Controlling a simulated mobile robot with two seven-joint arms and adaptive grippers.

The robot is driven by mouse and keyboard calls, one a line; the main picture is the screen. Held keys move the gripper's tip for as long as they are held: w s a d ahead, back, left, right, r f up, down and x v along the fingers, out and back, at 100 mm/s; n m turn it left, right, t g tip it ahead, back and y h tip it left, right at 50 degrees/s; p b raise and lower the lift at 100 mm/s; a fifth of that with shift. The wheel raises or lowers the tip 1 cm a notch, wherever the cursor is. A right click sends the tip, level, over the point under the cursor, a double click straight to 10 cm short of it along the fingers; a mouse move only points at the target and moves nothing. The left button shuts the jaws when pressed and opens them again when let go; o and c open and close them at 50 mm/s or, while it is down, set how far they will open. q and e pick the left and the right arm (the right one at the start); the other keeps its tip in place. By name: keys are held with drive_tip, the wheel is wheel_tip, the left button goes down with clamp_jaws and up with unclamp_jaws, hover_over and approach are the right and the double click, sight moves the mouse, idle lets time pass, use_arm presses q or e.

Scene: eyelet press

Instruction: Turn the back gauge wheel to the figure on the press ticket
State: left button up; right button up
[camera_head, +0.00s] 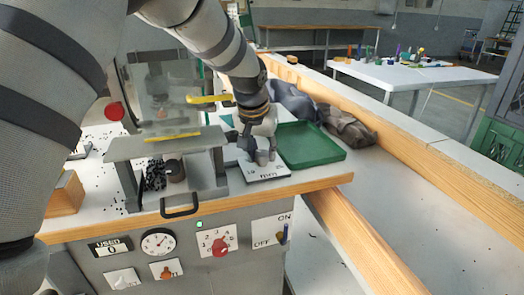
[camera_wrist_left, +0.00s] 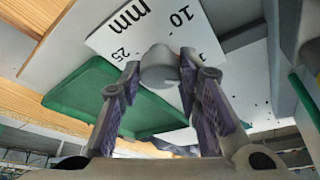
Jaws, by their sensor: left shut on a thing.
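My left gripper (camera_head: 262,155) points down over the white scale plate (camera_head: 265,172) at the right end of the press bench. In the left wrist view the fingers (camera_wrist_left: 160,85) are shut on the grey back gauge wheel (camera_wrist_left: 158,66), one on each side. The scale plate (camera_wrist_left: 190,35) under the wheel shows "mm", "10" and "25"; the wheel's setting cannot be read. In the head view the fingers mostly hide the wheel. I cannot make out a press ticket. My right gripper is not in view.
A green tray (camera_head: 310,146) lies right beside the scale plate. The press (camera_head: 165,147) with its clear guard stands to the left. The front panel carries a "USED 0" counter (camera_head: 111,246), a dial (camera_head: 158,242), a numbered red knob (camera_head: 219,247) and an ON/OFF switch (camera_head: 284,235).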

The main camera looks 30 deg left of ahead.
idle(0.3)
use_arm(q)
drive_tip(key=o, duration=1.1)
drive_tip(key=shift+o, duration=0.2)
drive_tip(key=v, duration=0.7)
drive_tip(key=shift+r, duration=0.15)
drive_tip(key=shift+s, duration=0.1)
